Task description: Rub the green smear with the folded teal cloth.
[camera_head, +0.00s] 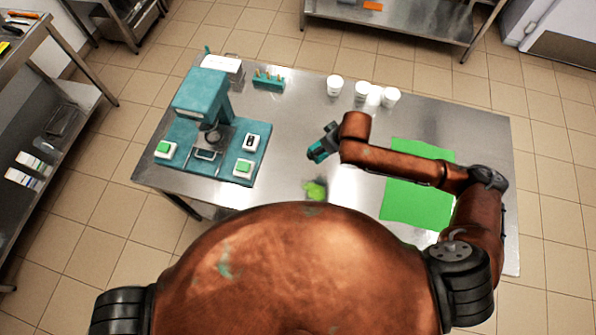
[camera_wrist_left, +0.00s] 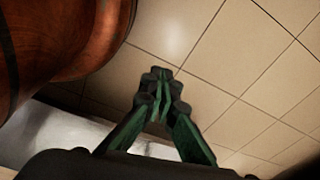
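The green smear (camera_head: 315,190) is a small bright patch on the steel table, just beyond my body in the head view. My right gripper (camera_head: 317,153) is over the table, up and slightly right of the smear and apart from it in the picture. Teal shows at its tip; I cannot tell whether this is its fingers or the folded cloth. No separate folded teal cloth can be made out. My left gripper (camera_wrist_left: 160,76) shows only in the left wrist view, its dark green fingers meeting at the tips, with nothing between them, above floor tiles.
A teal machine (camera_head: 203,110) stands on the left of the steel table (camera_head: 300,105). A teal rack (camera_head: 268,82) and several white cups (camera_head: 334,86) stand along the back. A flat green sheet (camera_head: 405,205) lies at right, under my right arm. Shelving (camera_head: 75,100) stands at far left.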

